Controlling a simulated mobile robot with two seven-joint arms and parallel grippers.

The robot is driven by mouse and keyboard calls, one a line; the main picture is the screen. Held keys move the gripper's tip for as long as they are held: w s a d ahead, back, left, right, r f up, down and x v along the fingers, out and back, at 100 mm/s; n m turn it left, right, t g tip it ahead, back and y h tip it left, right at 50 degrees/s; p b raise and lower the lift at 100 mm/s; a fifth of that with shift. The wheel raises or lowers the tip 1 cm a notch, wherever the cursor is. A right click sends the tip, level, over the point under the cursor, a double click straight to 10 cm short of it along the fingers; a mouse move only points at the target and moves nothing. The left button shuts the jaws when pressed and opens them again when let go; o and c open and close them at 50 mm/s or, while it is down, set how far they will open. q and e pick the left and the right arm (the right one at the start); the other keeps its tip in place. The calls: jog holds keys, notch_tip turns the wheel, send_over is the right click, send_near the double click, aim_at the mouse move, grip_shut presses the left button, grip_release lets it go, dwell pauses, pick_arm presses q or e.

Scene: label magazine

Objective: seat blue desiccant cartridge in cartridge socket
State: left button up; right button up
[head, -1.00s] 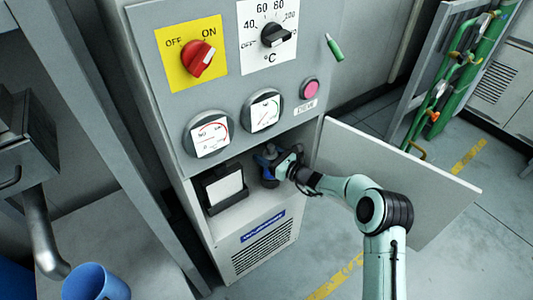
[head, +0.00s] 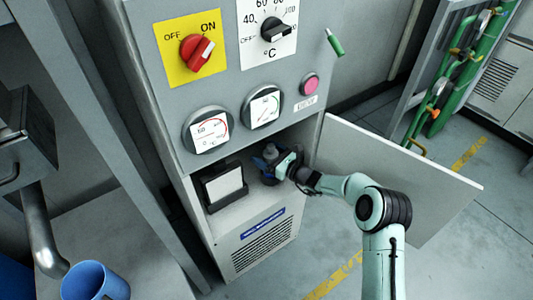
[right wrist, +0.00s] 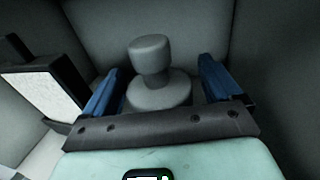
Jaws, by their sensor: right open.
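My right gripper (head: 270,163) reaches into the open lower compartment of the grey cabinet. Its two blue fingers stand apart in the right wrist view (right wrist: 160,90). Between them is a grey round piece (right wrist: 151,60) with a knob on a wider base; it also shows small in the head view (head: 270,150). The fingers are on either side of it, with gaps visible. I cannot tell whether this piece is the cartridge or part of the socket. No separate blue cartridge is clearly visible. My left gripper is out of view.
A dark box with a white face (head: 222,186) stands left of my gripper in the compartment. The open door (head: 400,185) is to the right, beside my arm. Gauges and switches are on the panel above. A blue cup (head: 95,282) is at lower left.

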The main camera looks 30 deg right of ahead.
jog(key=shift+s+d+p, duration=0.3)
jog(key=shift+s+d, duration=0.05)
jog(key=shift+s, duration=0.3)
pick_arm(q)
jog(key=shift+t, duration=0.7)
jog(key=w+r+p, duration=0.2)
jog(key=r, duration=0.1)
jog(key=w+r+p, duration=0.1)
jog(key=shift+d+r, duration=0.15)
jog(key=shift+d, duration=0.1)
pick_arm(e)
jog(key=v, duration=1.2)
jog(key=shift+a, duration=0.15)
